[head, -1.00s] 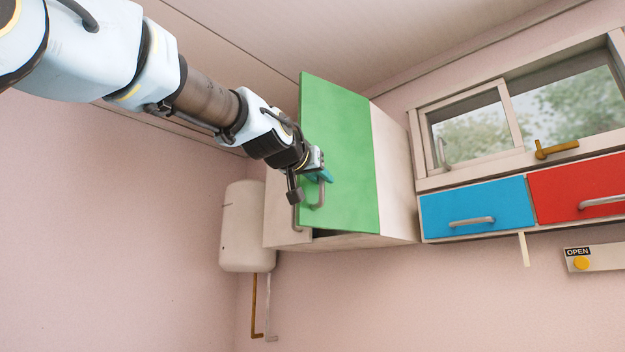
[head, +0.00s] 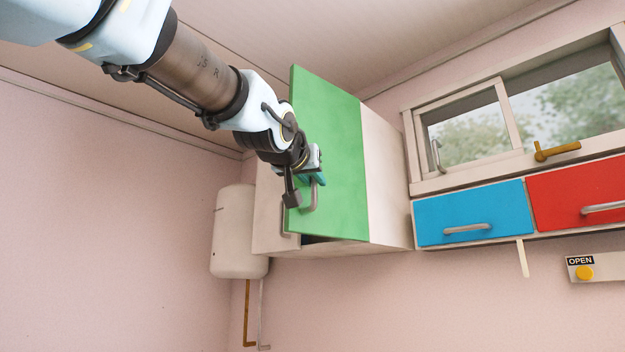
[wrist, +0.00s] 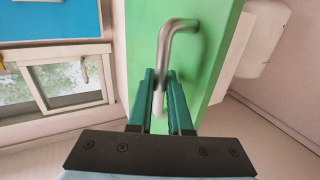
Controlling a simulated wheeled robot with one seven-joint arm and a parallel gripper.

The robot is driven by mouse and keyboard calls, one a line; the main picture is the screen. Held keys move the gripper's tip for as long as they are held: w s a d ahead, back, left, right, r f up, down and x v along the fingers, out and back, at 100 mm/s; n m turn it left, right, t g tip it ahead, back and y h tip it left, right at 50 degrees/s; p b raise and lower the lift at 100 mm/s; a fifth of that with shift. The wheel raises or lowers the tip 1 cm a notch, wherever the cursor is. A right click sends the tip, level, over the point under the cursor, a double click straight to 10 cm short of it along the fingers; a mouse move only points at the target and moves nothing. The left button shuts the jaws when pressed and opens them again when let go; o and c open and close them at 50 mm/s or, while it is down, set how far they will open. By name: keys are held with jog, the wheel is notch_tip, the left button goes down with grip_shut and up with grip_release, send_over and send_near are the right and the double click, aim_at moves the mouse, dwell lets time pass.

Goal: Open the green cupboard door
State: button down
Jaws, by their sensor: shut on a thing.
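The green cupboard door (head: 335,150) is on the wall cupboard and stands partly open, with a dark gap showing at its lower edge. Its grey metal handle (head: 311,199) is near the door's left edge. In the wrist view the bent handle (wrist: 176,38) runs down between the teal fingers. My gripper (head: 316,180) is at the handle and shut on it; the fingers also show in the wrist view (wrist: 160,98). The inside of the cupboard is mostly hidden by the door.
Another door (head: 268,210) with its own handle is left of the green one. A white boiler (head: 233,232) hangs left of the cupboard. A blue drawer (head: 474,212), a red drawer (head: 580,190) and a window (head: 467,132) are to the right.

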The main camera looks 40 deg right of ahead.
jog(key=c, duration=1.1)
grip_release()
jog(key=shift+s, duration=0.1)
jog(key=shift+b+v, duration=4.45)
jog(key=shift+v, duration=0.9)
